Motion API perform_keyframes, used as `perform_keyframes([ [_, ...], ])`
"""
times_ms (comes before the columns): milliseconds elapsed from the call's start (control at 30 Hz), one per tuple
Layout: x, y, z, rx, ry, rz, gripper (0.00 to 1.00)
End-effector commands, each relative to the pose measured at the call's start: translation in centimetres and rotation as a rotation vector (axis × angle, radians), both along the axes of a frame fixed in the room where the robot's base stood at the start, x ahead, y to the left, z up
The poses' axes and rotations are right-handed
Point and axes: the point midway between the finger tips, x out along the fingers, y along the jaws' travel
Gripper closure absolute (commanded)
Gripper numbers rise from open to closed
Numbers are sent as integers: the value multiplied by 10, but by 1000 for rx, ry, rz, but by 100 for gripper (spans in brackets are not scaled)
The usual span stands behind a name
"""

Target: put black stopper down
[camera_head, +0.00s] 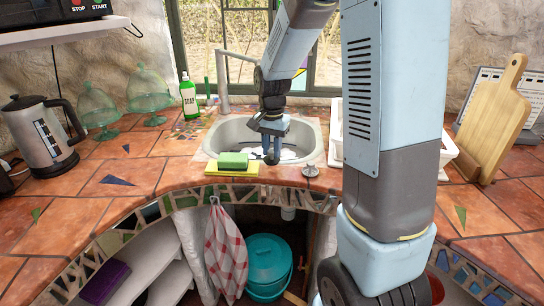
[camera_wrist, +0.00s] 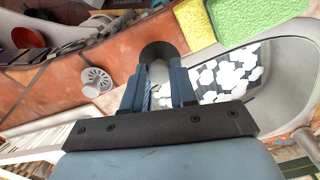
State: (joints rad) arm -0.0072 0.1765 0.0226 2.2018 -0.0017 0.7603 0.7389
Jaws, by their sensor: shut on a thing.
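The black stopper (camera_wrist: 160,50) is a dark round disc at the tips of my gripper (camera_wrist: 158,74) in the wrist view. My gripper is shut on it. In the head view my gripper (camera_head: 272,146) points down at the front part of the sink (camera_head: 226,133), with the dark stopper (camera_head: 272,159) at its lower end, partly hidden by the fingers. I cannot tell whether the stopper touches the sink's rim or hangs above it.
A green sponge (camera_head: 234,160) lies on a yellow cloth (camera_head: 231,170) left of the gripper. A metal strainer (camera_head: 310,170) lies on the tiled counter to the right. White foam (camera_wrist: 220,78) is in the sink. A soap bottle (camera_head: 188,98) stands behind. Bare tiles (camera_head: 130,178) lie left.

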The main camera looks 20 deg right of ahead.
Motion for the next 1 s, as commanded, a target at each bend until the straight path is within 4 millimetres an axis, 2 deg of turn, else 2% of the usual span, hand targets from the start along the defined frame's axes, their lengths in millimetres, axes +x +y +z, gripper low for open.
perform_keyframes([
  [200, 0, 0, -29, 0, 4, 0, 100],
  [567, 0, 0, -33, 1, 1, 0, 100],
  [600, 0, 0, -33, 1, 1, 0, 72],
  [833, 0, 0, -33, 0, 0, 1, 50],
  [1000, 0, 1, -33, 1, 1, 1, 48],
])
